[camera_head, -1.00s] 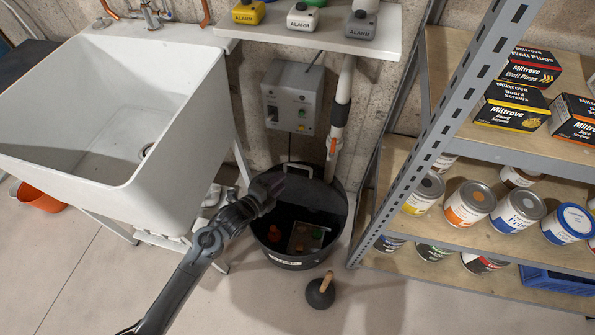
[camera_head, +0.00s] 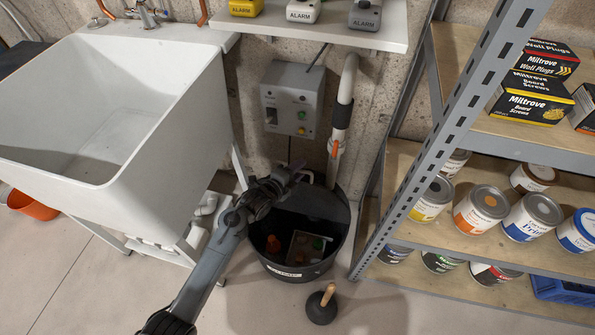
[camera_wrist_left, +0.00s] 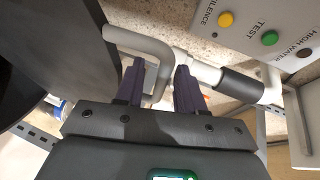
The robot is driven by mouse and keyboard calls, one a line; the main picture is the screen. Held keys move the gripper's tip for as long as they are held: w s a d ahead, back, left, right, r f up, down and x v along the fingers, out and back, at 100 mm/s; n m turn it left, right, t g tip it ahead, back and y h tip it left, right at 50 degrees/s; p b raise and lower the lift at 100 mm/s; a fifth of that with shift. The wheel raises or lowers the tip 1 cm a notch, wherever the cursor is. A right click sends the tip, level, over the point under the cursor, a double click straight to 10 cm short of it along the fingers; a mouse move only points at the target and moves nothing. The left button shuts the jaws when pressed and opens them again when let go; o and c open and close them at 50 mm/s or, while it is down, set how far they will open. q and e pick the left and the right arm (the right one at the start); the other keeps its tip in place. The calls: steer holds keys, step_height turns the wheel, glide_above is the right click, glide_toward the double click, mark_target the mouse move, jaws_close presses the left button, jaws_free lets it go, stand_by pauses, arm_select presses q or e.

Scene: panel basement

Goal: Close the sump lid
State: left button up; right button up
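The sump (camera_head: 268,262) is a round black tub on the floor, with orange and green parts inside. Its dark lid (camera_head: 318,204) stands raised at the back of the opening. A pale loop handle (camera_head: 307,174) shows near the lid's top edge, partly hidden by my gripper. My left gripper (camera_head: 290,178) is at this handle. In the left wrist view, the purple fingers (camera_wrist_left: 158,78) are apart, and the handle (camera_wrist_left: 152,46) runs between them with gaps visible. A dark curved surface, apparently the lid (camera_wrist_left: 45,45), fills the left side. My right gripper is out of view.
A white sink (camera_head: 185,120) stands to the left and a metal shelf rack (camera_head: 440,135) with cans to the right. A white pipe (camera_head: 340,120) and grey control box (camera_head: 292,103) are behind the sump.

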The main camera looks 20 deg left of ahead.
arm_select(q)
steer(key=shift+c, duration=0.3)
jaws_close()
steer(key=shift+s, duration=0.15)
